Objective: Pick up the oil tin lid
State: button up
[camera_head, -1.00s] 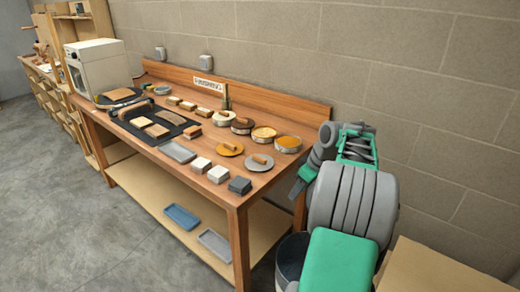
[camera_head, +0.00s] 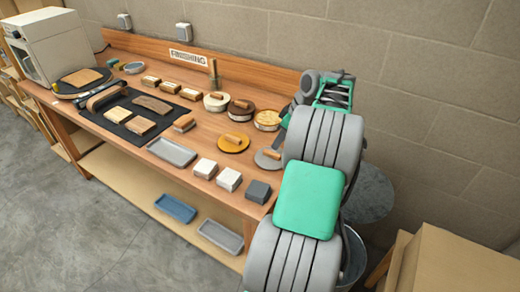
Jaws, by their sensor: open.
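I cannot tell for sure which is the oil tin lid. Behind them stands a row of round tins: one pale (camera_head: 216,102), one dark brown (camera_head: 241,113) and one with a yellow top (camera_head: 267,121). My gripper (camera_head: 283,129) shows only in part at the bench's right end, beside my large grey and green arm links. It is open, near the grey lid. Its fingertips are mostly hidden.
Grey and white blocks (camera_head: 229,178) line the bench's front edge beside a grey tray (camera_head: 172,152). A dark mat (camera_head: 105,121) holds wooden pieces. A white oven (camera_head: 50,47) stands left. A cardboard box (camera_head: 460,262) and a round bin (camera_head: 355,258) are at right.

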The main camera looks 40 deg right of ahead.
aim_at(272, 153)
jog(key=p+x, duration=0.1)
jog(key=x, duration=0.6)
jog(key=shift+w+d+f, duration=0.1)
jog(key=shift+w+f, duration=0.05)
jog(key=shift+f, duration=0.15)
grip_shut()
